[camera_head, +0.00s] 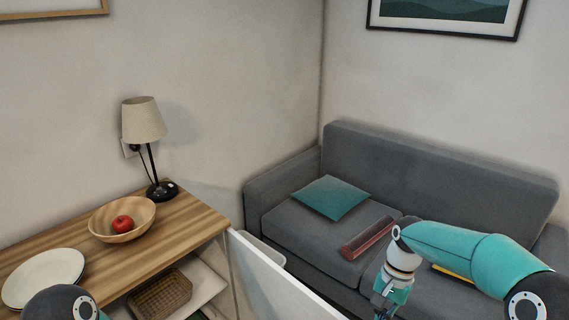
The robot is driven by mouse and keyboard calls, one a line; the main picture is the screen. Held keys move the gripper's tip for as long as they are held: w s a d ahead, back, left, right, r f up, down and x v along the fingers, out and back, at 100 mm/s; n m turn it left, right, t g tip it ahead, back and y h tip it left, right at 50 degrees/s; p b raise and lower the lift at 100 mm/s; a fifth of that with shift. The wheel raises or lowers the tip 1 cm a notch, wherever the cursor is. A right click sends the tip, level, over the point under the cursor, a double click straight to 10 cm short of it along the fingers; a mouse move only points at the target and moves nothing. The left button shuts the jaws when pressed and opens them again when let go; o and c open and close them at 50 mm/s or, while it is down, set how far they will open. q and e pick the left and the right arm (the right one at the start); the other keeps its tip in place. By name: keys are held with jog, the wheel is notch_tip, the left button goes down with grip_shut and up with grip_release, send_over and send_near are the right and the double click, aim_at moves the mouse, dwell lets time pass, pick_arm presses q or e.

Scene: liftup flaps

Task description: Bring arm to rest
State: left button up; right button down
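My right arm comes in from the right, bent in front of the sofa. My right gripper (384,306) points down at the bottom edge; its fingertips are cut off, so I cannot see whether it is open or shut. Only a rounded teal and dark part of my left arm shows at the bottom left, over the front of the wooden-topped cabinet (150,258). My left gripper is out of view. A white panel (265,280), perhaps a flap, sticks out from the cabinet's right end towards the bottom middle.
On the cabinet stand a lamp (146,125), a wooden bowl (105,233) with a red apple (122,224), and white plates (42,277). A basket (162,294) sits below. A grey sofa (450,190) holds a teal cushion (331,197) and a reddish object (366,238).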

jog(key=s+a+f+n+y+p, duration=0.1)
jog(key=s+a+f+p, duration=0.15)
jog(key=s+f, duration=0.4)
jog(key=s+a+f+n+y+p, duration=0.15)
jog(key=s+a+f, duration=0.25)
jog(key=s, duration=0.6)
jog(key=s+a+f+n+p, duration=0.1)
jog(key=s+a+f+p, duration=0.1)
jog(key=s+a+f, duration=0.45)
jog(key=w+d+n+t, duration=0.1)
jog(key=w+d+r+n+t, duration=0.1)
jog(key=w+d+t, duration=0.1)
jog(key=shift+w+d, duration=0.1)
jog(key=shift+d, duration=0.15)
